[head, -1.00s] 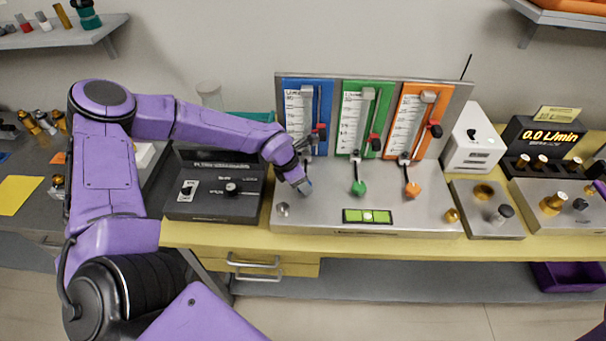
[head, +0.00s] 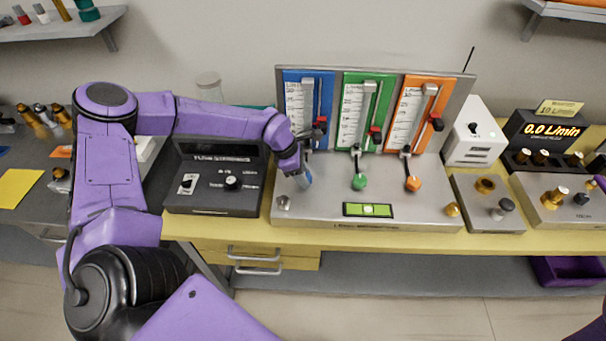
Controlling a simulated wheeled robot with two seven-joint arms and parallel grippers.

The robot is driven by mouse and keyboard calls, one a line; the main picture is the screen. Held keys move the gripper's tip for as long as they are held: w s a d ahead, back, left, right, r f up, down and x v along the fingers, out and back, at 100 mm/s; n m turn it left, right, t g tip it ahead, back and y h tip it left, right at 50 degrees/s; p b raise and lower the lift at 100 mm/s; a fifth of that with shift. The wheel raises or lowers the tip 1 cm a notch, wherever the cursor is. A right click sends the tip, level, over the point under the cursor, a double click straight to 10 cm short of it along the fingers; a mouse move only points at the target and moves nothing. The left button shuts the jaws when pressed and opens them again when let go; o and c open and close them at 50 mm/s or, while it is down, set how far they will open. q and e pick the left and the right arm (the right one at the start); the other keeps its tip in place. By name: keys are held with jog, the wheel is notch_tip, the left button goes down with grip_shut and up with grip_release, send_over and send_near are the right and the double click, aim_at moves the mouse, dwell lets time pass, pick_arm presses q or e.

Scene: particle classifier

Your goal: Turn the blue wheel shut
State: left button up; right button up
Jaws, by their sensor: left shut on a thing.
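The blue wheel (head: 305,179) sits at the front of the metal panel, below the blue gauge (head: 293,97). Only a small part of it shows. My left gripper (head: 302,172) reaches down over it from the left and is shut on it, hiding most of it. The green wheel (head: 359,182) and the orange wheel (head: 413,184) stand in the open to its right, below the green and orange gauges. My right gripper is not in view.
A black control box (head: 213,180) stands left of the panel, close under my left forearm. A white box (head: 476,140) and a flow display reading 0.0 L/min (head: 545,135) stand to the right.

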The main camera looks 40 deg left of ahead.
pick_arm(q)
jog(key=shift+w+r, duration=0.1)
jog(key=o, duration=1)
jog(key=shift+o, duration=0.2)
jog(key=b+v, duration=0.1)
jog(key=v, duration=0.9)
jog(key=shift+r, duration=0.25)
jog(key=shift+a, duration=0.1)
